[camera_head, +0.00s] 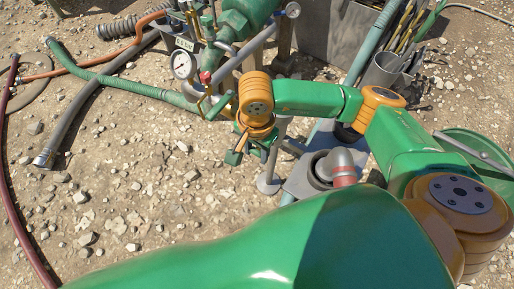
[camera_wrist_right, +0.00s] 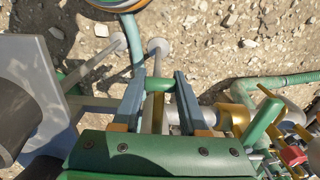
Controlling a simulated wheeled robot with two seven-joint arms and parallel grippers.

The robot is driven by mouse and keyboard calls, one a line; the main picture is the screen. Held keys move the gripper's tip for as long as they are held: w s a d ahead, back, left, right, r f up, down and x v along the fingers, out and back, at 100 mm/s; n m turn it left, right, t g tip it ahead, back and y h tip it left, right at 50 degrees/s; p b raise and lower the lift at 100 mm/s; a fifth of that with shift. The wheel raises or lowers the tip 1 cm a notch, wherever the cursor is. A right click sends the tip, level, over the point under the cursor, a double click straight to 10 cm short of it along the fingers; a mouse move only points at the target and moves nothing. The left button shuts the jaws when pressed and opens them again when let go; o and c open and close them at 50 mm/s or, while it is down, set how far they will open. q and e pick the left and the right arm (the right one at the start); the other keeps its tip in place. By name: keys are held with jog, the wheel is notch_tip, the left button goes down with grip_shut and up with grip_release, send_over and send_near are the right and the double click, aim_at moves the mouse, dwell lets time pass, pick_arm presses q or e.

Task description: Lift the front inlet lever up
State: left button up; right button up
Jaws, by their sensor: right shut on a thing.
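My right gripper (camera_head: 246,157) is at the middle of the head view, below the gauge and the valves. In the right wrist view the two blue-grey fingers of this gripper (camera_wrist_right: 159,82) stand either side of a narrow yellowish bar (camera_wrist_right: 157,100). The gripper is shut on this bar, which appears to be the front inlet lever. In the head view a thin yellow bar (camera_head: 242,140) shows beside the fingers, partly hidden by my wrist. The exact contact is hard to see. My left gripper is not in view.
A pressure gauge (camera_head: 183,65) and a green pump body (camera_head: 244,14) stand just beyond the gripper. A grey pipe elbow (camera_head: 342,160) with a red band lies to its right. Hoses run over the stony ground at left, which is otherwise open.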

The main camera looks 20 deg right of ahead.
jog(key=shift+s+a+r, duration=0.2)
jog(key=shift+a+r, duration=0.05)
jog(key=shift+r, duration=0.3)
jog(key=shift+s+a+r+p, duration=0.1)
jog(key=shift+a+r+p, duration=0.05)
jog(key=shift+r+p, duration=0.3)
jog(key=shift+s+a+r+p, duration=0.1)
jog(key=shift+r+p, duration=0.2)
jog(key=shift+r, duration=0.15)
jog(key=shift+a+r+p, duration=0.1)
jog(key=shift+r+p, duration=0.45)
jog(key=shift+r, duration=0.45)
jog(key=shift+s, duration=0.1)
